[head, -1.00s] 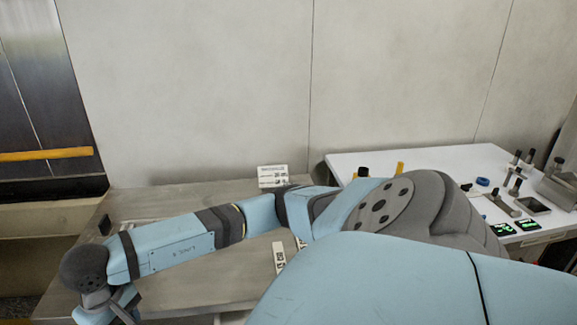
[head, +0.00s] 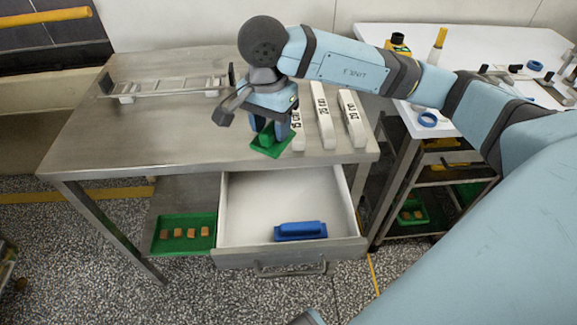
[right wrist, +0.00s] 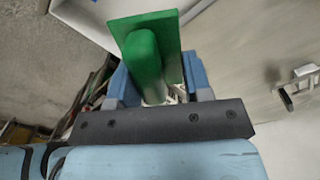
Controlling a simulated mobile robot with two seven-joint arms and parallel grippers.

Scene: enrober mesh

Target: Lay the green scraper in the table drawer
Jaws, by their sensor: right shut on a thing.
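The green scraper (head: 271,142) is held by my right gripper (head: 270,122) above the front part of the steel table (head: 190,130). In the right wrist view the scraper (right wrist: 146,62) shows a flat green plate and a thick green handle, with the handle between the blue fingers (right wrist: 160,85). The table drawer (head: 288,190) is pulled open below and in front of the table top. A blue block-like tool (head: 300,231) lies inside it near the front right, and the rest of its floor is bare. My left gripper is not in view.
Several white labelled bars (head: 322,115) stand on the table right of the gripper. A metal rack (head: 170,87) lies at the back left. A green tray (head: 185,233) with brown pieces sits left of the drawer. A white table (head: 470,50) stands at right.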

